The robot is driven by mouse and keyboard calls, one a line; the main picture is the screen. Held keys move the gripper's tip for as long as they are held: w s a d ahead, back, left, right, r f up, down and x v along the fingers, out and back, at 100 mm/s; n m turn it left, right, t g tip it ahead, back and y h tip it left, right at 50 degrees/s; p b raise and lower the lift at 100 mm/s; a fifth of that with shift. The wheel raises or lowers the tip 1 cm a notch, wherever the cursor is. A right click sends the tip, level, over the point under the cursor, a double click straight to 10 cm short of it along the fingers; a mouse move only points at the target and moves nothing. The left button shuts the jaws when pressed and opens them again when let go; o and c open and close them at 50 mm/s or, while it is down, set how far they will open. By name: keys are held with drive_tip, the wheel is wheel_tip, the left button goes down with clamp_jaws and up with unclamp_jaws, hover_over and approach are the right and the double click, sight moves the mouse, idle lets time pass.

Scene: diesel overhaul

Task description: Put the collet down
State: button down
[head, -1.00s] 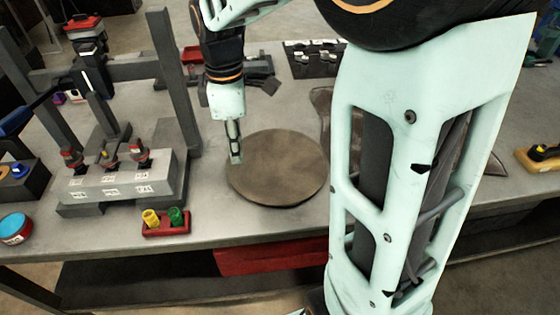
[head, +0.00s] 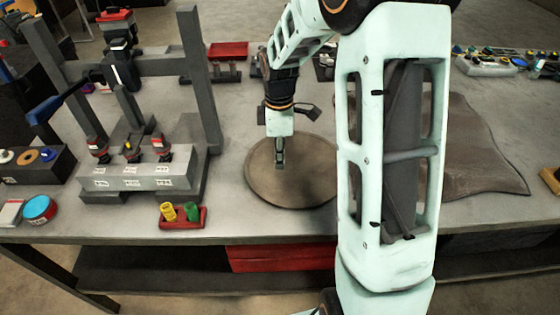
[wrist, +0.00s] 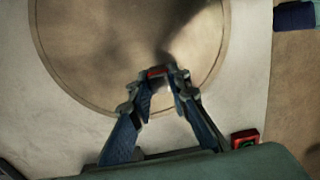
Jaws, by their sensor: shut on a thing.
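My gripper (head: 280,160) points straight down over the left part of a round brown disc (head: 312,188) on the bench. In the wrist view my gripper (wrist: 157,76) has its fingertips close together on a small thing with a red edge, the collet (wrist: 156,71). Most of the collet is hidden by the fingers, and I cannot make it out in the head view. The disc (wrist: 80,50) fills much of the wrist view beneath the fingertips. I cannot tell whether the collet touches the disc.
A red tray (head: 190,222) with a yellow and a green piece lies left of the disc. A grey block with several red-topped parts (head: 130,178) and a dark press frame (head: 200,80) stand further left. A brown mat (head: 470,150) lies to the right. The disc's surface looks clear.

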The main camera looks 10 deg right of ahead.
sight(280, 173)
drive_tip(key=shift+w+d+f, duration=0.2)
drive_tip(key=shift+f, duration=1.7)
drive_tip(key=shift+f, duration=0.25)
drive_tip(key=c, duration=1.8)
unclamp_jaws()
drive_tip(key=shift+r, duration=0.1)
wheel_tip(280, 173, up, 12)
drive_tip(key=shift+r, duration=0.2)
